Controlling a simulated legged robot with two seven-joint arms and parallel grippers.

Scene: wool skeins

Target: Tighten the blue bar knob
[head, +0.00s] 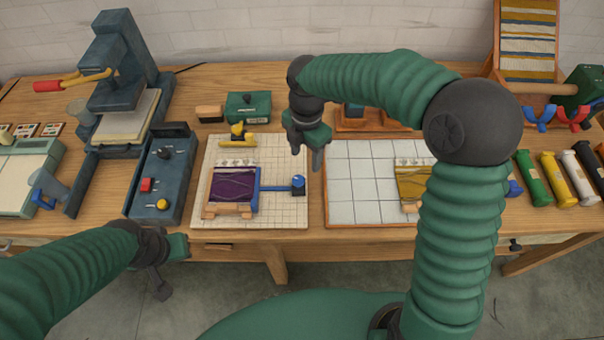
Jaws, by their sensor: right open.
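The blue bar knob (298,184) is a round blue knob at the right end of a thin blue bar (273,188). The bar joins a small wooden frame (231,211) holding purple cloth (234,189), on a white gridded board (285,215). My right gripper (309,155) is open and empty, hanging above the board's right edge, apart from the knob and behind it in the picture. My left gripper (170,272) is low in front of the table edge, away from the knob. Its fingers are too dark and small to tell open from shut.
A dark control box (163,175) stands left of the board, with a dark press (125,65) behind it. A white tiled board (355,190) with a yellow cloth piece (412,184) lies to the right, partly behind my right arm. Coloured skeins (557,180) lie at far right.

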